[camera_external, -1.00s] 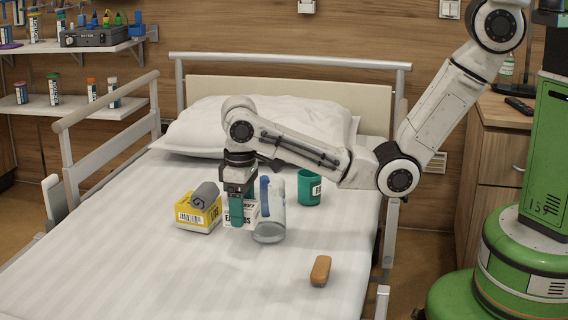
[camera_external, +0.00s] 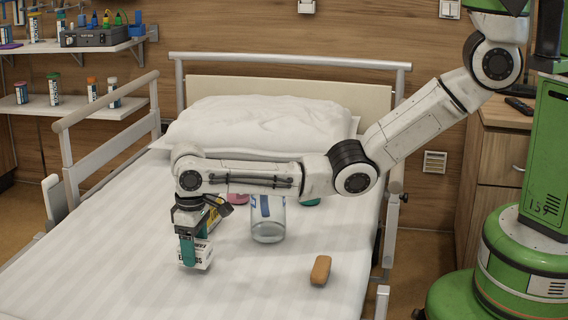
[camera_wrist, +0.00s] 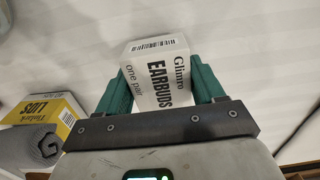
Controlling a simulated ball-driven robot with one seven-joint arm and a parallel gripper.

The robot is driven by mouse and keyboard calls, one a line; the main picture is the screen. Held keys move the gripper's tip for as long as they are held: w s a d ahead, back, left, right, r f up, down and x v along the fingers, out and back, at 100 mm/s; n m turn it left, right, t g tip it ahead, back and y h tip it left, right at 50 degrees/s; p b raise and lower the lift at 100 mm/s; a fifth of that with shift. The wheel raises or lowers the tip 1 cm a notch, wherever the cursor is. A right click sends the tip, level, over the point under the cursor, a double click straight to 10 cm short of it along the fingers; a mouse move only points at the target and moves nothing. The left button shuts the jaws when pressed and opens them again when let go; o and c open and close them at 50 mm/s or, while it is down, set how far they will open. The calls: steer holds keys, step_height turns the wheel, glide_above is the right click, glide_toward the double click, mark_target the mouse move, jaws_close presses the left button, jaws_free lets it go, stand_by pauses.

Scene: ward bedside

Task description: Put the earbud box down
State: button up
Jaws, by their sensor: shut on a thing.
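The earbud box (camera_external: 203,257), white with black lettering, is low over the near left part of the bed. I cannot tell whether its underside touches the sheet. My gripper (camera_external: 189,253) points down and is shut on the box. In the wrist view, the earbud box (camera_wrist: 160,75) sits between the two green fingers of my gripper (camera_wrist: 163,90), with its "EARBUDS" print and barcode showing. The bed's striped white sheet (camera_external: 130,265) lies below. One finger covers part of the box in the external view.
A clear jug (camera_external: 268,225) stands to the right. A brown block (camera_external: 320,270) lies farther right. The sheet's near left is clear.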

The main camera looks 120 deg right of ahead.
steer(key=shift+f, duration=1.15)
steer(key=shift+f, duration=0.15)
steer(key=o, duration=1)
steer(key=shift+s, duration=0.1)
steer(key=shift+o, duration=0.2)
